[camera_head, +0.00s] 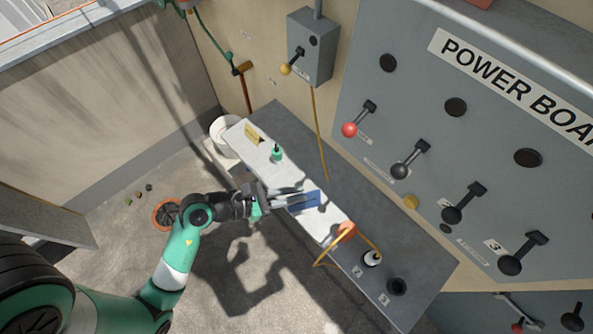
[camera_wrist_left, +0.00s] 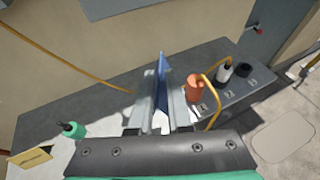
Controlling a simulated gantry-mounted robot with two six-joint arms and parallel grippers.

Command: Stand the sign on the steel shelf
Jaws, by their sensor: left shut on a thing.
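A flat blue panel, which looks like the sign (camera_head: 306,201), is held over the bright front strip of the grey steel shelf (camera_head: 418,262). My left gripper (camera_head: 285,200) is shut on it, reaching in from the left. In the left wrist view, the sign (camera_wrist_left: 161,72) shows nearly edge-on between the fingers, rising above them. The shelf also shows in the wrist view (camera_wrist_left: 85,90). I cannot tell whether the sign's lower edge touches the shelf. Its face is mostly hidden. My right gripper is not in view.
On the shelf stand a yellow card (camera_head: 254,134), a green bottle (camera_head: 277,154), an orange object (camera_head: 346,231) with a yellow cord, a black-topped white bottle (camera_head: 372,258) and a dark round item (camera_head: 397,287). Wall levers (camera_head: 350,129) overhang behind. The shelf's back middle is clear.

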